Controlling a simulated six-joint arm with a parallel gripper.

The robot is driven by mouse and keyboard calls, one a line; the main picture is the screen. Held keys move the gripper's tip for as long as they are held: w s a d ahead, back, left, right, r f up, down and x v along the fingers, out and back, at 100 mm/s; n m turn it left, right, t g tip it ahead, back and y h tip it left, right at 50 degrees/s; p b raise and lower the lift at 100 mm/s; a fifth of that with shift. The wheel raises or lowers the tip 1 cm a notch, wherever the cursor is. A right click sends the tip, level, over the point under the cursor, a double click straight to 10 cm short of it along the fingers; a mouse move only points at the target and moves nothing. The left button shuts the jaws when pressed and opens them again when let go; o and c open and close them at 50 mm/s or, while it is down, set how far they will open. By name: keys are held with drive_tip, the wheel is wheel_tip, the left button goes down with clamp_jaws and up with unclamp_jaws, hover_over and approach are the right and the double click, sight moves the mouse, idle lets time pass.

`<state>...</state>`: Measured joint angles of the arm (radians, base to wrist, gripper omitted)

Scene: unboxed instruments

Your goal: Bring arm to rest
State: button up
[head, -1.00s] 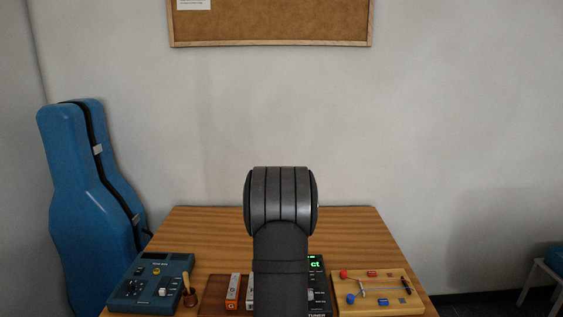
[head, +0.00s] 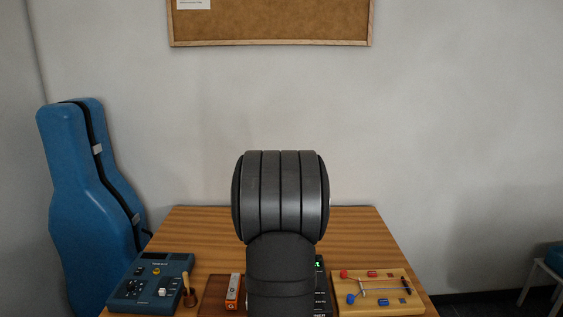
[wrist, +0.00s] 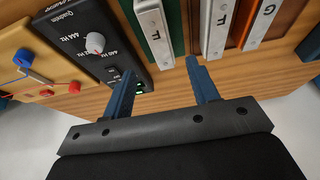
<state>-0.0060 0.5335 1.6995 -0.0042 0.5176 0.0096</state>
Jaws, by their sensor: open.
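My arm (head: 281,200) rises in the middle of the head view and hides the centre of the table. My gripper (wrist: 162,80) shows in the wrist view with its two blue fingers apart and nothing between them. The black tuner box (wrist: 85,40) with a grey knob lies beyond the left finger. Colored bars with silver tops (wrist: 215,25) lie beyond the fingers. The gripper itself is hidden in the head view.
An orange bar (head: 233,292) lies beside my arm. A wooden board with colored parts (head: 375,295) is at right. The back of the table (head: 195,225) is clear.

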drive_tip(key=x, duration=0.9)
drive_tip(key=shift+f, duration=0.25)
drive_tip(key=shift+w+r, duration=0.25)
drive_tip(key=shift+r, duration=0.1)
wheel_tip(320, 180, up, 4)
drive_tip(key=shift+s+f, duration=0.1)
drive_tip(key=shift+f, duration=0.1)
drive_tip(key=s+d+r, duration=0.6)
drive_tip(key=d+r, duration=0.1)
drive_tip(key=d, duration=0.3)
drive_tip(key=w+a+f, duration=0.1)
drive_tip(key=a, duration=0.8)
drive_tip(key=w+a+f, duration=0.1)
drive_tip(key=w+a, duration=0.1)
drive_tip(key=a, duration=0.7)
drive_tip(key=w+a+f, duration=0.2)
drive_tip(key=a, duration=0.7)
drive_tip(key=shift+f, duration=0.1)
